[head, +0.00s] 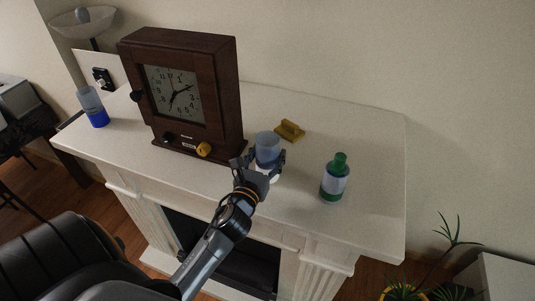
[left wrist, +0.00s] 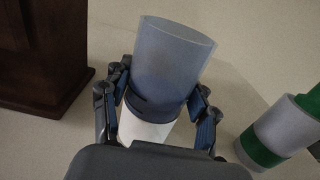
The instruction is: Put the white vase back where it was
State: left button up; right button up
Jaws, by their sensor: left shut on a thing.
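The white vase (head: 268,147) has a clear blue-grey upper part and a white lower part. It is at the front of the white mantel (head: 380,140), between the clock and the green bottle. My left gripper (head: 261,163) is shut around its middle. In the left wrist view, the vase (left wrist: 172,62) stands between the two fingers of my left gripper (left wrist: 158,108), with its white base (left wrist: 143,130) below them. It looks close to upright. I cannot tell whether its base touches the mantel. My right gripper is not in view.
A dark wooden clock (head: 188,88) stands left of the vase. A yellow block (head: 290,130) lies behind it. A green and white bottle (head: 335,180) stands to the right. A blue-based vase (head: 92,108) is at the far left end. The mantel's right end is clear.

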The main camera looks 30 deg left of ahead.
pick_arm(q)
jog(key=shift+r, duration=0.1)
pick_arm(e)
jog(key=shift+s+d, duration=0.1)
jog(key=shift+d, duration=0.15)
pick_arm(q)
jog(key=o, duration=1.5)
jog(key=shift+f, duration=0.2)
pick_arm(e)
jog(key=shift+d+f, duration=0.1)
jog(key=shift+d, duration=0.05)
pick_arm(q)
jog(key=shift+r, duration=0.1)
jog(key=b+v, duration=0.3)
jog(key=v, duration=0.8)
jog(key=shift+b, duration=0.3)
jog(key=shift+s+d, duration=0.1)
jog(key=shift+s, duration=0.45)
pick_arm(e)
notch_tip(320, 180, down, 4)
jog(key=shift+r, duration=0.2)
